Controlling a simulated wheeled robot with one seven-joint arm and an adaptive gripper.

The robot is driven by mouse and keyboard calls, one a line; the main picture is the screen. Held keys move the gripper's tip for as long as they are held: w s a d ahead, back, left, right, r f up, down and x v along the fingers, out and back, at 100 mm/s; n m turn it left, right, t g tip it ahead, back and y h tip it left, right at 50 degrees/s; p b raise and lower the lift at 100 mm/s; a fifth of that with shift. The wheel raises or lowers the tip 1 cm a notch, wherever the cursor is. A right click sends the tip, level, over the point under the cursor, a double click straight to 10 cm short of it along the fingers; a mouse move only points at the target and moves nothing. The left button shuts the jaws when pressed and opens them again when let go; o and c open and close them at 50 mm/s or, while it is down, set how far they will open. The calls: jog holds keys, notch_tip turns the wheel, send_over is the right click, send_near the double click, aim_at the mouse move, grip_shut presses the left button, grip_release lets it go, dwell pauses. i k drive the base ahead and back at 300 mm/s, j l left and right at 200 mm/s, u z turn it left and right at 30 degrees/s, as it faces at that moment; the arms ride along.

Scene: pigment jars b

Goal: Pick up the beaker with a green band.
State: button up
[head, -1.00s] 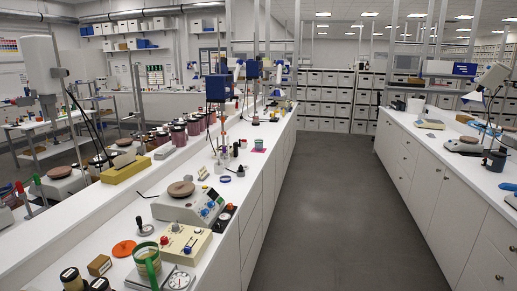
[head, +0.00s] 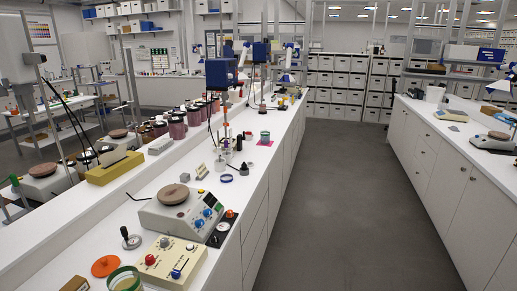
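A clear beaker with a green band (head: 125,278) stands on the white bench at the bottom left of the head view. The frame's lower edge cuts it off, so only its upper part shows. An orange disc (head: 105,266) lies just behind it to the left. A cream control box with knobs (head: 170,262) is close to its right. A small teal-green container (head: 265,136) stands on a pink mat farther along the bench; I cannot tell whether it is a beaker. My gripper is not in view.
A hotplate with a brown round top (head: 173,193) stands behind the control box. A cardboard box (head: 75,284) is left of the beaker. Pink-filled jars (head: 177,127) line the raised shelf. The grey aisle floor (head: 335,220) between the benches is clear.

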aim_at(265, 135)
jog(key=i+z, duration=0.4)
jog(key=i, duration=1.75)
jog(key=i+u, duration=0.1)
jog(key=i, duration=0.4)
jog(key=i+l, duration=0.15)
jog(key=i, duration=0.4)
jog(key=i+l+u, duration=0.15)
jog(key=i, duration=0.35)
jog(key=i+l+u, duration=0.1)
jog(key=i, duration=0.4)
jog(key=i+l+u, duration=0.2)
jog(key=i, duration=0.25)
